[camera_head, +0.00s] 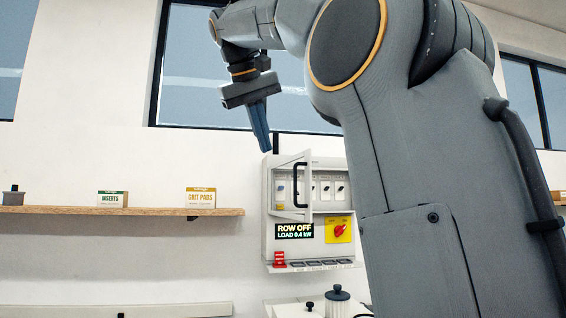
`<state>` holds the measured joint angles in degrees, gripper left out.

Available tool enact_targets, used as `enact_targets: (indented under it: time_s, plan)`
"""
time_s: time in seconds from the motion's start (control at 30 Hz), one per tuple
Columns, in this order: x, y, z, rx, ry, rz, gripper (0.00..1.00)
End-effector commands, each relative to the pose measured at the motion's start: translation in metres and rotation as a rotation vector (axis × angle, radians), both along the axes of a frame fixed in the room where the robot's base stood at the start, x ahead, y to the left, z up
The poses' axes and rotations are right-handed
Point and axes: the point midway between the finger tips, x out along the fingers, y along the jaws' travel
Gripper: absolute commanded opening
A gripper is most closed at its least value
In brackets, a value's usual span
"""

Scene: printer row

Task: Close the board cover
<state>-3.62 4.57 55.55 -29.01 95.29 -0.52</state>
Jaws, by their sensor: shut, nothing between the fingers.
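The board (283,245) is a pale box on the wall, right of the picture's middle, partly hidden by my arm. Its cover (308,186), with a black bar handle (295,186), stands ajar, swung out over a row of breakers (325,190). Below are a lit display reading "ROW OFF, LOAD 0.4 kW" (294,231) and a red rotary switch on a yellow plate (339,230). My gripper (265,148) is shut and empty, with its blue fingers pointing down just above the board's top left. I cannot tell whether it touches the board.
A wooden shelf (120,211) at left holds an "INSERTS" box (112,199), a "GRIT PADS" box (200,197) and a small grey pot (13,197). A dark lidded jar (338,301) stands below the board. My arm blocks the right side.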

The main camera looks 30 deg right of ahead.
Motion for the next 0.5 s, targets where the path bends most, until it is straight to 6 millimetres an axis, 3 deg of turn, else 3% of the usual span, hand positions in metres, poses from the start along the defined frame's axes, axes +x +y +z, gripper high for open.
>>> enact_targets:
  time_s: [0.17,0.5]
  plan:
    - [0.005,-0.008,-0.012,-0.001,0.002,-0.004,0.00]
    - [0.030,-0.039,-0.064,-0.001,0.003,-0.003,0.00]
